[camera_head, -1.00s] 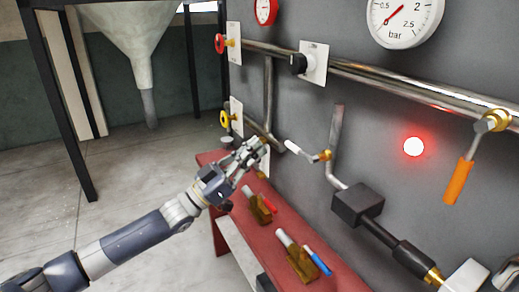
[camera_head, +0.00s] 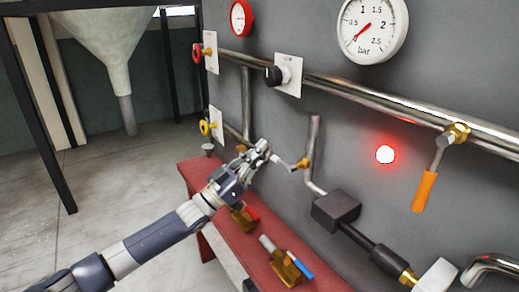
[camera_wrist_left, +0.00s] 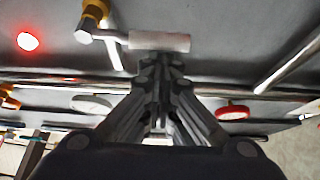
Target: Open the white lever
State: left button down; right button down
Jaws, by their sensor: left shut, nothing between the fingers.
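The white lever (camera_head: 282,163) sticks out to the left from a brass valve (camera_head: 303,163) on the wall's pipework. Its white handle (camera_wrist_left: 160,41) lies crosswise just beyond the fingertips in the left wrist view. My left gripper (camera_head: 264,149) is shut and empty, close to the handle's free end in the head view. In the wrist view the shut left fingertips (camera_wrist_left: 160,66) appear at the handle's edge; I cannot tell whether they touch it. My right gripper is not in view.
A red bench (camera_head: 243,249) along the wall holds brass blocks with red and blue handles. An orange lever (camera_head: 425,191) hangs to the right. A red light (camera_head: 385,154) glows on the wall. A yellow valve wheel (camera_head: 204,128) is to the left. Open floor lies at left.

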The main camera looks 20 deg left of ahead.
pick_arm(q)
jog(key=shift+a+f+n+t+y+p, duration=0.1)
jog(key=shift+f+n+t+y+p, duration=0.2)
jog(key=shift+n, duration=0.35)
jog(key=shift+f+n+t+y+p, duration=0.1)
jog(key=shift+f+n+y, duration=0.1)
jog(key=shift+n+y, duration=0.35)
jog(key=s+d+f+n+y+p, duration=0.1)
jog(key=f+n+y+p, duration=0.3)
jog(key=n, duration=0.5)
jog(key=s+d+f+n+y+p, duration=0.2)
jog(key=f+n+y+p, duration=0.3)
jog(key=n+p, duration=0.4)
jog(key=shift+s+d+n+g+y, duration=0.25)
jog(key=shift+d+n+g+y, duration=0.15)
jog(key=shift+d+n+y, duration=0.4)
jog(key=shift+d, duration=0.1)
